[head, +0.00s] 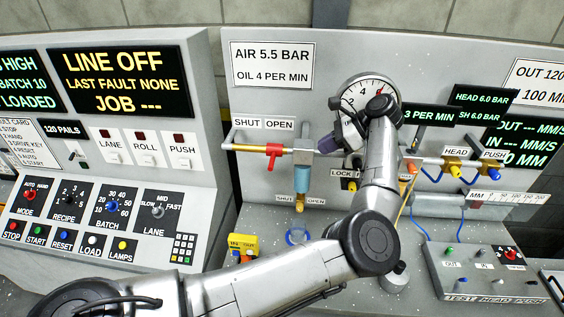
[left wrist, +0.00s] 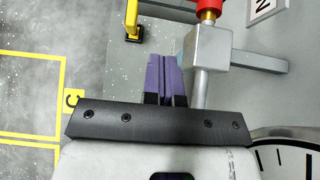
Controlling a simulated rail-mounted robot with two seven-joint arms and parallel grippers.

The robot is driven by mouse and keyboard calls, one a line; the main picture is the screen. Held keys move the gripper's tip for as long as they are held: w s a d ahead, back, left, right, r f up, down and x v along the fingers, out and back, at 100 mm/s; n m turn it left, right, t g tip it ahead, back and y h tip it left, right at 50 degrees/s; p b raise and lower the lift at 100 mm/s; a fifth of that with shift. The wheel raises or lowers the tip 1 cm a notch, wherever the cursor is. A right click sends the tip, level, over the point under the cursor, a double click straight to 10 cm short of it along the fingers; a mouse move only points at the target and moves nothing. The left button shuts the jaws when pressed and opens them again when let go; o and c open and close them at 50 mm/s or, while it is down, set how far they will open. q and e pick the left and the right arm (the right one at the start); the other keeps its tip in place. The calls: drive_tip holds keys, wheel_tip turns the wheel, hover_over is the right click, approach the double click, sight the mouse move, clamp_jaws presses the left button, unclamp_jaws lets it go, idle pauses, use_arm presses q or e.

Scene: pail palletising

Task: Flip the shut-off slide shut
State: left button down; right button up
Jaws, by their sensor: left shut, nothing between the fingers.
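The red shut-off slide (head: 273,152) sits on the brass-coloured pipe on the grey panel, with its tab hanging down. It is nearer the OPEN label (head: 280,124) than the SHUT label (head: 248,123). Part of its red body shows at the top edge of the left wrist view (left wrist: 208,4). My left gripper (head: 328,145) is to the right of the slide, by the grey filter block; its purple fingers (left wrist: 165,73) are together and empty. In the left wrist view they lie beside the grey block (left wrist: 210,48); contact cannot be told. My right gripper is not in view.
A round gauge (head: 366,94) is partly behind my left arm. A blue bowl (head: 303,182) hangs below the filter block, with a smaller yellow valve (head: 299,204) under it. The line control console (head: 100,160) stands at the left. A test box (head: 485,272) is at the lower right.

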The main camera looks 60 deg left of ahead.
use_arm(q)
drive_tip(key=p, duration=0.5)
approach(273, 157)
drive_tip(key=s+d+f, duration=0.1)
drive_tip(key=s+f, duration=0.4)
drive_tip(key=shift+s+a+f+p, duration=0.15)
drive_tip(key=shift+s+a+p, duration=0.25)
drive_tip(key=shift+s, duration=0.1)
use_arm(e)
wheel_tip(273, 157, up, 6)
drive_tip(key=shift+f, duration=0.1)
